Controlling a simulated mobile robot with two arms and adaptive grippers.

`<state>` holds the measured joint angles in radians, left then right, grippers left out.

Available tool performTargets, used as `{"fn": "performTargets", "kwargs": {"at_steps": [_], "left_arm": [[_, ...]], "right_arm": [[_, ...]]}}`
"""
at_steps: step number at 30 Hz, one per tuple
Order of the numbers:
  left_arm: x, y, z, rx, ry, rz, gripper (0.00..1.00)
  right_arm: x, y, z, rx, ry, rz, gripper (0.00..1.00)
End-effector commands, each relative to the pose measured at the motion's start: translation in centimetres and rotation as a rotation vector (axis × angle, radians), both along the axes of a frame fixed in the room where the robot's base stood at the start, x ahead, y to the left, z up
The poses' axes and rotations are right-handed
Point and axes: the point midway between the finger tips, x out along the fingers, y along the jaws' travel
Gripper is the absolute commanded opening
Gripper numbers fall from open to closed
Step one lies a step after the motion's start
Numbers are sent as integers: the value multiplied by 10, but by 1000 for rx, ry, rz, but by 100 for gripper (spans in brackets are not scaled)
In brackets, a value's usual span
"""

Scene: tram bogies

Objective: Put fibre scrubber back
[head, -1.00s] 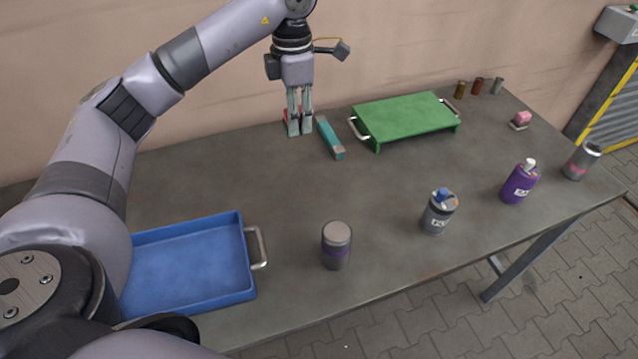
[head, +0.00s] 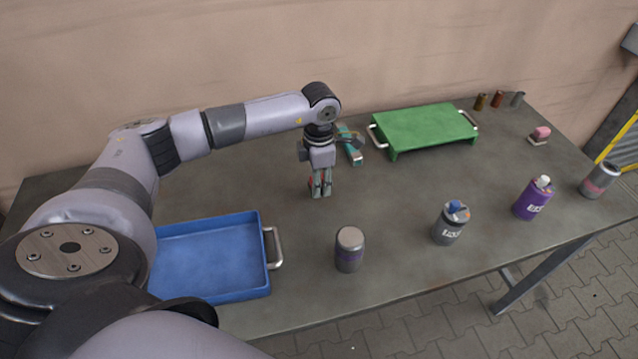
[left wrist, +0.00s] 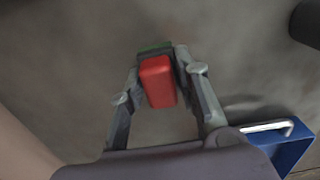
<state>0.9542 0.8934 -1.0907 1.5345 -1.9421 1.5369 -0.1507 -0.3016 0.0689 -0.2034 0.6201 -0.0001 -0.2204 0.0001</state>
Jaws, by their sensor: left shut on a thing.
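My left gripper (head: 320,190) is shut on a small block with a red body and a dark green face, which I take to be the fibre scrubber (head: 312,185). In the left wrist view the red body of the scrubber (left wrist: 158,82) sits between the two fingers, its green part at the far end. The gripper points down over the middle of the table, right of and behind the blue tray (head: 220,297). Whether the scrubber touches the tabletop is hard to tell. The tray's corner (left wrist: 292,150) shows at lower right in the wrist view. My right gripper is not seen.
A green raised stand (head: 425,128) with metal handles is at the back, a teal tool (head: 354,155) left of it. A grey canister (head: 349,250), a grey bottle (head: 451,226) and a purple bottle (head: 532,200) stand along the front. A pink block (head: 540,133) is right.

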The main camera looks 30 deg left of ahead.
Motion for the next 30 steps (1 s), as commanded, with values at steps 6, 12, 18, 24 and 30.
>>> {"fn": "performTargets", "kwargs": {"at_steps": [6, 12, 18, 24, 30], "left_arm": [[0, 0, -20, -1, -1, -1, 7], [0, 0, -21, -1, -2, -1, 7], [0, 0, -24, 0, -1, 0, 32], [0, 0, -24, -1, -1, 0, 45], [0, 0, -24, -1, -1, 0, 50]], "right_arm": [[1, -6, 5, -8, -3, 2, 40], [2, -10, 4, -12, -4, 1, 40], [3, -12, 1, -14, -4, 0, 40], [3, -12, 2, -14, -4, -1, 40], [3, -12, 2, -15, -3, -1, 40]]}}
